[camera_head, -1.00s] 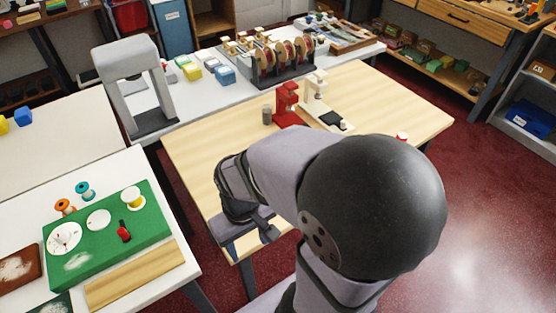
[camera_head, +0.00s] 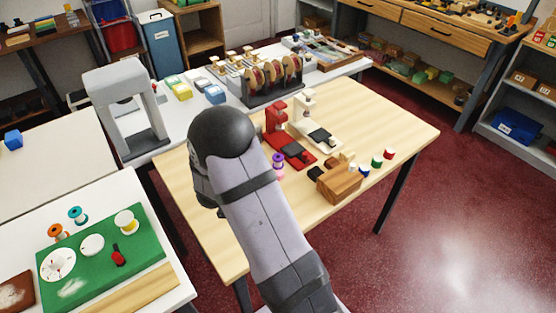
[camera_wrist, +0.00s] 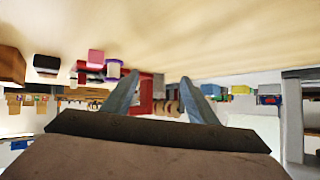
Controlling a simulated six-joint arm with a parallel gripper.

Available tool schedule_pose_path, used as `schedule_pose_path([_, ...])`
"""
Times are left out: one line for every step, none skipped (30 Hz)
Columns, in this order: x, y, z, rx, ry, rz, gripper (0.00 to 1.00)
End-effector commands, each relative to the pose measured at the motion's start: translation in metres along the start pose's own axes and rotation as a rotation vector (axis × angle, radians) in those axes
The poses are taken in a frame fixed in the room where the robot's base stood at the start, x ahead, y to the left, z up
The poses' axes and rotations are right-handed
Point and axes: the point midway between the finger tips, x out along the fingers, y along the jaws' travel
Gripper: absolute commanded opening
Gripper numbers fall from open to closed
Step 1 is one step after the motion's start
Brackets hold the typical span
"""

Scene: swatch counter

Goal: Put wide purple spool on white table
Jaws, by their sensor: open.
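The purple spool (camera_head: 278,165) stands on the light wooden table (camera_head: 400,120), just right of my arm and near the red device. In the wrist view a purple spool-like thing (camera_wrist: 113,70) shows left of my fingers, apart from them. My gripper (camera_wrist: 160,95) is open with nothing between its fingers; in the head view my arm hides it. A white-topped table (camera_head: 22,205) stands at the front left, and another white table (camera_head: 342,75) stands at the back.
A red device (camera_head: 277,118), a white device (camera_head: 304,108) and a wooden block (camera_head: 340,184) stand near the spool, with several small coloured spools to the right. A grey arch (camera_head: 101,110) stands left. The front-left table holds a green mat (camera_head: 140,230) and other spools.

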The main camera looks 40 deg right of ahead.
Motion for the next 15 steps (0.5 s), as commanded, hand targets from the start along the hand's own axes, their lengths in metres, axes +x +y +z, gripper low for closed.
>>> schedule_pose_path([0.008,0.015,-0.003,0.01,0.046,0.063,0.53])
schedule_pose_path([0.011,0.023,-0.006,0.016,0.074,0.098,0.53])
schedule_pose_path([0.014,0.034,-0.009,0.02,0.108,0.141,0.53])
schedule_pose_path([0.015,0.041,-0.011,0.023,0.13,0.169,0.53])
schedule_pose_path([0.016,0.047,-0.013,0.025,0.15,0.194,0.53])
schedule_pose_path([0.017,0.054,-0.015,0.027,0.172,0.224,0.53])
schedule_pose_path([0.017,0.059,-0.016,0.027,0.186,0.242,0.53])
schedule_pose_path([0.017,0.062,-0.017,0.028,0.196,0.258,0.53])
schedule_pose_path([0.017,0.066,-0.018,0.028,0.21,0.273,0.53])
schedule_pose_path([0.017,0.068,-0.019,0.028,0.216,0.283,0.53])
schedule_pose_path([0.017,0.07,-0.019,0.028,0.221,0.291,0.53])
schedule_pose_path([0.017,0.072,-0.019,0.028,0.226,0.298,0.53])
schedule_pose_path([0.017,0.072,-0.019,0.027,0.228,0.301,0.53])
schedule_pose_path([0.017,0.073,-0.019,0.028,0.229,0.302,0.53])
schedule_pose_path([0.017,0.073,-0.02,0.028,0.23,0.303,0.53])
